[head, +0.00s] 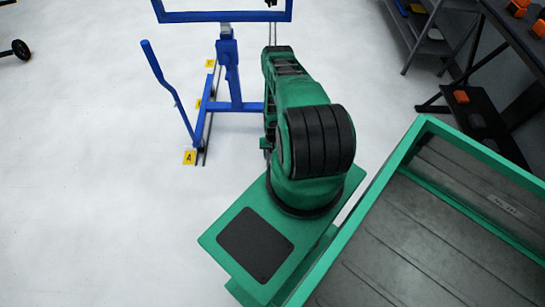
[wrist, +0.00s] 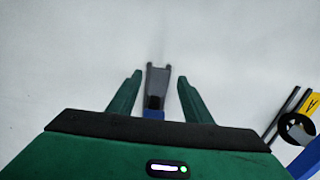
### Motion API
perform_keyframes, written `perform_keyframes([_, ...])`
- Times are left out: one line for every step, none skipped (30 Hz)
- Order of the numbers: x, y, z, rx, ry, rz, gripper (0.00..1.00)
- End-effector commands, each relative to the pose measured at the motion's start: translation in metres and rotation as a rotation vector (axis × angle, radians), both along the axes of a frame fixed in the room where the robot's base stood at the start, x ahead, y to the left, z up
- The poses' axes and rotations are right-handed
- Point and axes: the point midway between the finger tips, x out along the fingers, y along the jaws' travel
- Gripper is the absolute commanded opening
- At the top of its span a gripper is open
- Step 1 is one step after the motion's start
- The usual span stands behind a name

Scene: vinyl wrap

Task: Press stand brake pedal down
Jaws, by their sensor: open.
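The blue stand (head: 233,85) is ahead of me in the head view, on the pale floor, partly hidden behind my arm. In the wrist view, a grey forked pedal (wrist: 157,77) on a blue bar (wrist: 153,114) shows between the fingers of my gripper (wrist: 159,86). My gripper is open, with one green finger on each side of the pedal and visible gaps between. Nothing is held. I cannot tell the height of the fingers above the pedal. The pedal and my fingertips are not clearly visible in the head view.
A caster wheel (wrist: 297,128) and a yellow label (wrist: 313,104) are at the right in the wrist view. A blue lever (head: 168,85) rises at the stand's left. A green-edged tray (head: 419,140) is at lower right, dark shelving at upper right.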

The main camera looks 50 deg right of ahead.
Motion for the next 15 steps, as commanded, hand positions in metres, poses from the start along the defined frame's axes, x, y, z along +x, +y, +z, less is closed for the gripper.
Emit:
perform_keyframes([-0.0004,0.0003,-0.0047,0.001,0.001,0.0,0.45])
perform_keyframes([-0.0005,0.0004,-0.0067,0.001,0.001,0.0,0.45])
perform_keyframes([-0.0003,0.0002,-0.0088,0.0,0.0,0.0,0.45])
perform_keyframes([-0.0001,0.0001,-0.0099,0.0,0.0,0.0,0.45])
perform_keyframes([-0.0002,0.0,-0.0108,0.0,0.0,0.0,0.45])
perform_keyframes([-0.0001,-0.0001,-0.0117,0.0,0.0,0.0,0.45])
perform_keyframes([0.0,0.0,-0.0122,0.0,0.0,0.0,0.45])
perform_keyframes([0.0,-0.0001,-0.0126,0.0,0.0,0.0,0.45])
perform_keyframes([0.0,-0.0001,-0.0128,0.0,0.0,0.0,0.45])
perform_keyframes([0.0,-0.0001,-0.0128,0.0,0.0,0.0,0.45])
perform_keyframes([0.0,-0.0001,-0.0128,0.0,0.0,0.0,0.45])
perform_keyframes([0.0,-0.0001,-0.0128,0.0,0.0,0.0,0.45])
perform_keyframes([0.0,-0.0001,-0.0128,0.0,0.0,0.0,0.45])
perform_keyframes([0.0,-0.0001,-0.0127,0.0,0.0,0.0,0.45])
perform_keyframes([0.0,-0.0001,-0.0127,0.0,0.0,0.0,0.43])
